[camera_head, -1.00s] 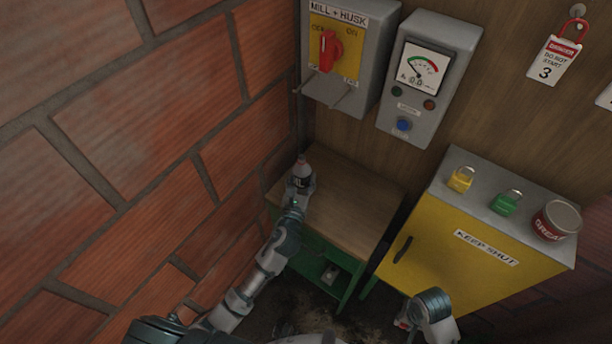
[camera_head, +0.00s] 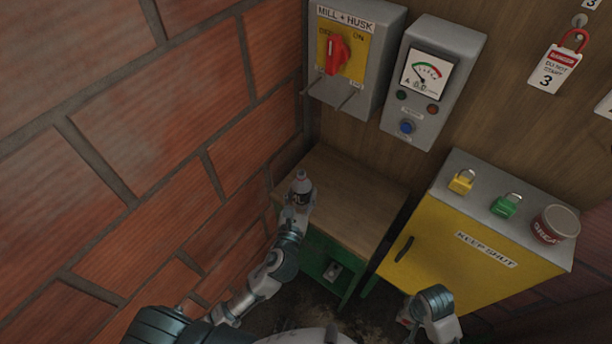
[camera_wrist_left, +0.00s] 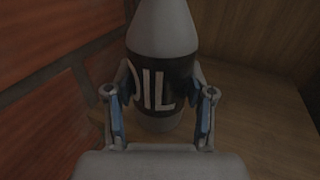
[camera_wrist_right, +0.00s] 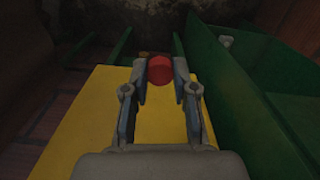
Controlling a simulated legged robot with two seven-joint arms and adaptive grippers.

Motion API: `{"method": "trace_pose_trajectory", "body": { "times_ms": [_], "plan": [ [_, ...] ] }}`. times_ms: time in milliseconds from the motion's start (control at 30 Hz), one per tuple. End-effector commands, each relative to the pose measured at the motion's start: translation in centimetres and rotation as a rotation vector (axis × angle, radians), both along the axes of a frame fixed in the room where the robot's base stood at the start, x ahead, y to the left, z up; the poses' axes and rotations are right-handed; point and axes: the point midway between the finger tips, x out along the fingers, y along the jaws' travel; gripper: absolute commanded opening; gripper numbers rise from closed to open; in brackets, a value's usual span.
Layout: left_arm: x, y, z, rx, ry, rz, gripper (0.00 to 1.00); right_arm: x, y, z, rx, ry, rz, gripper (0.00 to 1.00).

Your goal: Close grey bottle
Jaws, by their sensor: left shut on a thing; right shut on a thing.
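The grey bottle (camera_head: 301,186) with a black label is upright over the left part of the wooden bench top. My left gripper (camera_head: 297,212) is shut around its lower body. The left wrist view shows the bottle (camera_wrist_left: 165,28) between both fingers, with white letters on the label. The bottle's tip is out of that wrist view. I cannot tell whether its base touches the bench. My right gripper (camera_wrist_right: 160,82) is shut on a small red cap (camera_wrist_right: 160,69), held between the fingertips. In the head view this gripper is low, in front of the yellow cabinet, and its fingers are mostly hidden.
The wooden bench (camera_head: 350,208) has a green frame. The yellow cabinet (camera_head: 440,250) carries a yellow padlock (camera_head: 461,184), a green padlock (camera_head: 505,206) and a grease tin (camera_head: 555,224). A brick wall (camera_head: 150,160) is close on the left. The bench's right part is clear.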

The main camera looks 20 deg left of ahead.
Motion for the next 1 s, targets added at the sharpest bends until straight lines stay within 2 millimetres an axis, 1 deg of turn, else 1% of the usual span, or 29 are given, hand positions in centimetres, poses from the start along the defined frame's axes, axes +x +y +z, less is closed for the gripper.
{"method": "trace_pose_trajectory", "body": {
  "times_ms": [33,100,200,300,400,500,800,833,867,900,967,1000],
  "plan": [
    [-1.4,-0.2,0.1,0.0,0.002,-0.002,0.09,0.0,0.0,0.1,0.0,0.0,0.0,0.17],
    [-3.0,-0.3,0.2,0.0,0.002,-0.001,0.09,0.0,0.0,0.1,0.0,0.0,0.0,0.17],
    [-4.9,-0.5,0.4,0.001,0.001,-0.001,0.09,0.1,0.0,0.1,0.0,0.0,0.0,0.17],
    [-6.2,-0.7,0.5,0.001,0.001,0.0,0.09,0.1,0.0,0.0,0.0,0.001,0.0,0.17],
    [-6.9,-0.7,0.6,0.0,0.0,0.0,0.09,0.1,0.0,0.0,0.0,0.001,0.0,0.17],
    [-7.3,-0.8,0.7,0.0,-0.001,0.0,0.09,0.1,0.0,0.0,0.0,0.001,0.0,0.17],
    [-7.3,-0.8,0.7,0.001,-0.001,0.0,0.09,0.1,0.0,0.0,0.0,0.001,0.0,0.17],
    [-7.3,-0.8,0.7,0.001,-0.001,0.0,0.51,0.1,0.0,0.0,0.0,0.001,0.0,0.17],
    [-7.3,-0.8,0.7,0.001,-0.001,0.0,0.43,0.1,0.0,0.0,0.0,0.001,0.0,0.17],
    [-7.3,-0.8,0.7,0.001,-0.001,0.0,0.33,0.1,0.0,0.0,0.0,0.001,0.0,0.17],
    [-7.3,-0.8,0.7,0.001,-0.001,0.0,0.18,0.1,0.0,0.0,0.0,0.001,0.0,0.17],
    [-7.3,-0.8,0.7,0.001,-0.001,0.0,0.08,0.1,0.0,0.0,0.0,0.001,0.0,0.17]
  ]
}}
